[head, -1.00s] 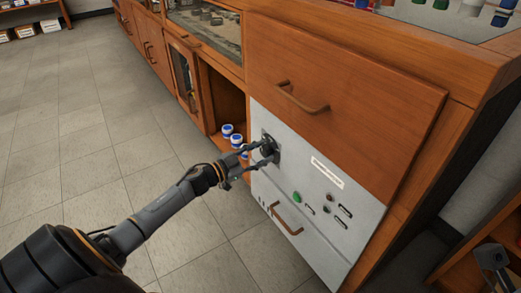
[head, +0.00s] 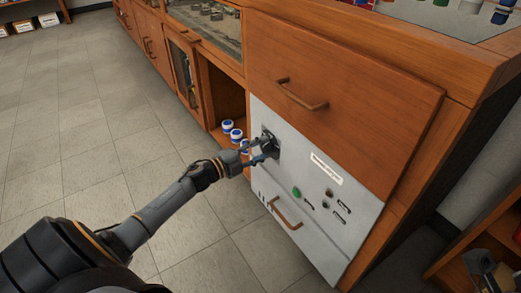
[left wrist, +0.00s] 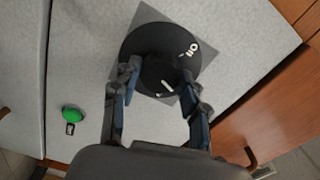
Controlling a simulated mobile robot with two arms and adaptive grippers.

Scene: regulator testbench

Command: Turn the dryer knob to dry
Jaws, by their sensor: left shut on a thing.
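The dryer knob (head: 269,144) is round and black, on a square grey plate in the white dryer panel (head: 288,165). In the left wrist view the knob (left wrist: 152,47) has white marks at its upper right and a short white line near its lower edge. My left gripper (head: 260,151) reaches the knob from the left. In the left wrist view its two fingers (left wrist: 160,88) sit at opposite sides of the knob's lower part, closed against it. The fingers and the gripper body hide part of the lower rim.
A green button (head: 296,191) and small switches (head: 335,203) are below right of the knob. A drawer handle (head: 285,214) is lower down. White-and-blue jars (head: 232,134) stand in the open cubby at left. The floor (head: 110,150) left of the cabinets is clear.

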